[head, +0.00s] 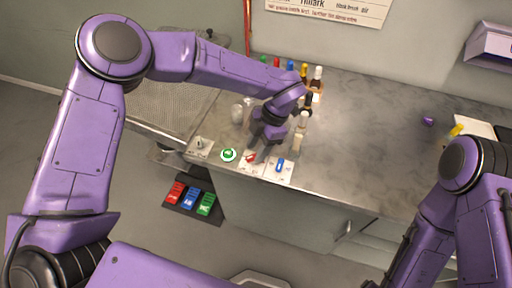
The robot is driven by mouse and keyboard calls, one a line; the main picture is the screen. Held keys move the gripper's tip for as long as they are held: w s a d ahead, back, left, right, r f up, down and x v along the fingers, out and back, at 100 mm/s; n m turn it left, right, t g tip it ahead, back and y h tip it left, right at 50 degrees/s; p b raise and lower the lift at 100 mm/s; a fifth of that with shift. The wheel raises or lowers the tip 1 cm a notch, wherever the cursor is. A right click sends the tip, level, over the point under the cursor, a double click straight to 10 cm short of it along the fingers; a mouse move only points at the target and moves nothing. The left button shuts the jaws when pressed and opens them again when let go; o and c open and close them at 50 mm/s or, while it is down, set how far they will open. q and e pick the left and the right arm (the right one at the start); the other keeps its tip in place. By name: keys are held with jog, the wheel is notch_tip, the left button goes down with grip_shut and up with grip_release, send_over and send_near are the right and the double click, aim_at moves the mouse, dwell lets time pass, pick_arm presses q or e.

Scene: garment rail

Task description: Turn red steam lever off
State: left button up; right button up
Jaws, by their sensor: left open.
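The red steam lever (250,158) is a small red handle on a white plate at the counter's front edge. It sits between a round green button (229,155) and a blue lever (280,166). My left gripper (254,150) points down just above and behind the red lever, open and very close to it; I cannot tell whether its fingers touch it. The gripper's body hides part of the area behind the lever. My right arm is at the right edge, and its gripper is out of view.
Several bottles (317,80) stand behind and to the right of my left gripper. A metal switch plate (200,146) lies left of the green button. Red, blue and green pads (190,199) are on the floor below. The counter (370,130) to the right is mostly clear.

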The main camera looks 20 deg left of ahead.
pick_arm(q)
jog(key=shift+x, duration=0.9)
jog(key=shift+d, duration=0.1)
grip_shut()
